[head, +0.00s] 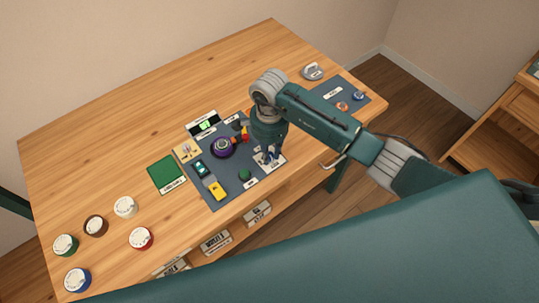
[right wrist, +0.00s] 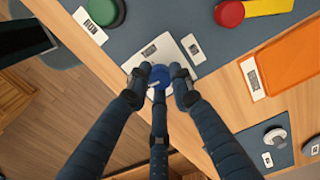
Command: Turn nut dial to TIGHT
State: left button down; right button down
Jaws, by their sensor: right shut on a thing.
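A blue round dial (right wrist: 158,76) sits on a white plate (right wrist: 160,50) near the table edge in the right wrist view. The plate (head: 265,164) also shows in the head view, partly covered by my arm. My right gripper (right wrist: 160,80) reaches down over the dial, its fingers closed around it from the sides. In the head view the right gripper (head: 271,154) is small and partly hidden by its own wrist. A dark label (right wrist: 149,50) and a small white label (right wrist: 192,48) lie by the dial; their print and the dial's pointer are too small to read. My left gripper is not in view.
The dial stands on a grey mat (head: 222,196) with a green button (head: 244,175), a yellow piece (head: 216,191) and a purple round thing (head: 222,147). Several white-topped jars, one red (head: 141,239), stand at lower left. A second mat (head: 340,93) lies at right. The table's back left is clear.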

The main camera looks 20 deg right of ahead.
jog(key=shift+w+d+f+m+b, duration=0.1)
jog(key=shift+w+f+m+b, duration=0.1)
jog(key=shift+m+b, duration=0.75)
jog(key=shift+s+m+b, duration=0.1)
jog(key=shift+m+b, duration=0.25)
jog(key=shift+b, duration=0.1)
jog(key=m+b, duration=0.2)
jog(key=m, duration=0.2)
jog(key=shift+r, duration=0.1)
jog(key=m+b, duration=0.2)
jog(key=m, duration=0.3)
jog(key=m+b, duration=0.2)
jog(key=m, duration=0.2)
jog(key=shift+r+m, duration=0.15)
jog(key=shift+m, duration=0.25)
jog(key=c, duration=1.5)
grip_release()
jog(key=shift+c, duration=0.2)
